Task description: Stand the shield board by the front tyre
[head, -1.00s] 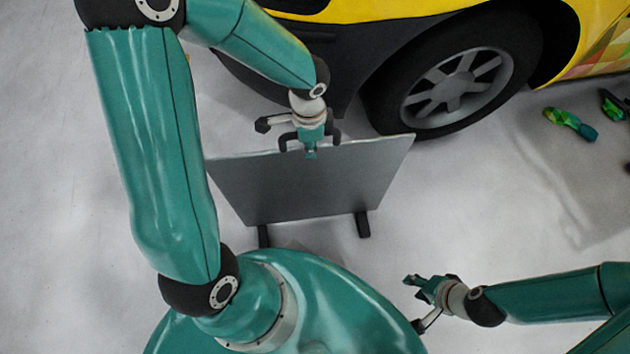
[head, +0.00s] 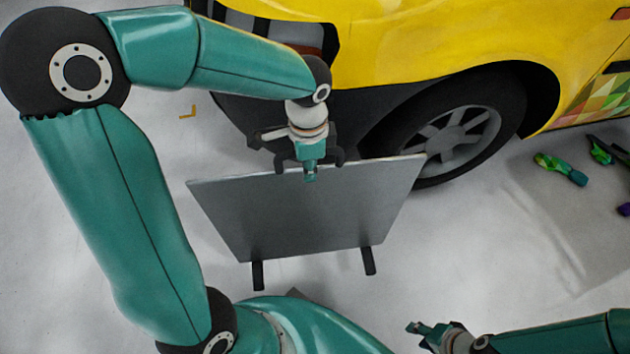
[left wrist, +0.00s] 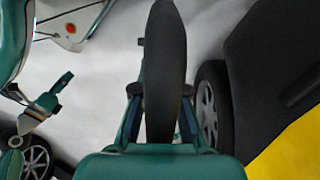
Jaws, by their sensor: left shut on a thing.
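The shield board (head: 312,215) is a flat grey panel with two short black feet at its lower edge. It stands tilted in the head view, in front of the yellow car, with its top right corner overlapping the front tyre (head: 430,165) in the picture. My left gripper (head: 310,172) is shut on the middle of the board's top edge. In the left wrist view a dark upright shape sits between the fingers (left wrist: 165,120), and a tyre (left wrist: 212,105) shows to its right.
The yellow car (head: 400,45) fills the top. Green and multicoloured small items (head: 560,168) lie on the floor at the right. The pale floor right of the board is clear.

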